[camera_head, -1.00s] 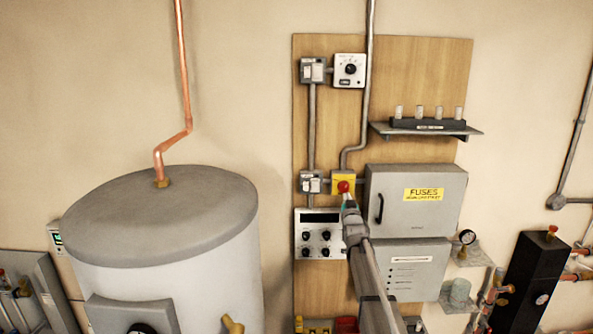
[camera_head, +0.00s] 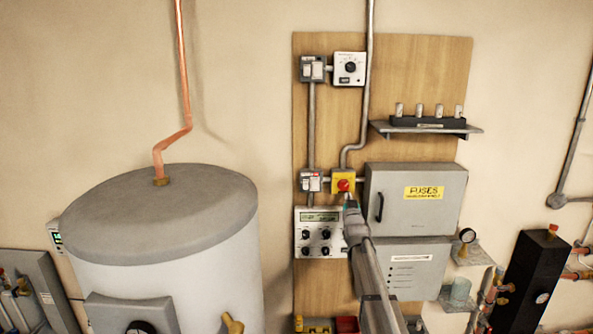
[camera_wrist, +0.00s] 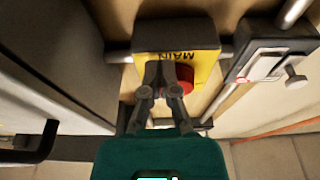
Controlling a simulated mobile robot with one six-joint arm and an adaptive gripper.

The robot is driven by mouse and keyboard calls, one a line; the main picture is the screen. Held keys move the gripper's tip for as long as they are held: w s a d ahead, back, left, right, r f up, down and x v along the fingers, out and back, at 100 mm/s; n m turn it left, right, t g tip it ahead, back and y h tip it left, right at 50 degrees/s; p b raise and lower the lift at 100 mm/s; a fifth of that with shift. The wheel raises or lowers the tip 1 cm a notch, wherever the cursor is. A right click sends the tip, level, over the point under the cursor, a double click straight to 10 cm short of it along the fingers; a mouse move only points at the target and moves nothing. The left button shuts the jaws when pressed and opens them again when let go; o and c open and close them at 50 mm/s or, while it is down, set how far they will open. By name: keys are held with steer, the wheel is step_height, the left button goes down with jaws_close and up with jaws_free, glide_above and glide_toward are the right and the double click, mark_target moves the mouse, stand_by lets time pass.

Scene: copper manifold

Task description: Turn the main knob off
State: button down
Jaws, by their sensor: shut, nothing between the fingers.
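The main knob is a red round knob (camera_head: 343,185) on a yellow box (camera_head: 337,176) fixed to the wooden board. In the wrist view, the red knob (camera_wrist: 185,79) shows partly behind my gripper's fingers, and the yellow plate (camera_wrist: 205,62) reads "MAIN" upside down. My gripper (camera_wrist: 161,70) is shut and empty, its fingertips beside and overlapping the knob in the picture. Whether they touch it I cannot tell. In the head view, my gripper (camera_head: 350,202) is just below the knob, largely hidden by my arm.
A grey fuse box (camera_head: 416,199) with a black handle is right of the knob. A switch (camera_head: 311,181) with a red mark is on its left. A control panel (camera_head: 319,232) with a lit display is below. A large tank (camera_head: 160,215) stands at left.

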stand_by(0.3)
glide_toward(339, 191)
steer(key=d, duration=0.1)
steer(key=d+r, duration=0.1)
steer(key=d, duration=0.1)
steer(key=shift+w+r, duration=0.2)
steer(key=shift+a, duration=0.1)
stand_by(0.4)
steer(key=shift+s+a+r, duration=0.1)
steer(key=shift+s+a, duration=0.1)
steer(key=shift+a, duration=0.5)
steer(key=shift+s+a+r, duration=0.1)
steer(key=shift+s+a, duration=0.15)
steer(key=shift+a, duration=0.45)
steer(key=shift+w, duration=0.1)
steer(key=shift+f+x, duration=0.25)
steer(key=shift+x, duration=0.85)
steer(key=shift+f+x, duration=0.3)
steer(key=shift+x, duration=0.8)
steer(key=shift+f+x, duration=0.25)
steer(key=shift+x, duration=0.85)
steer(key=shift+w+d+r+p, duration=0.15)
steer(key=shift+w+r+p, duration=0.1)
steer(key=shift+p, duration=0.2)
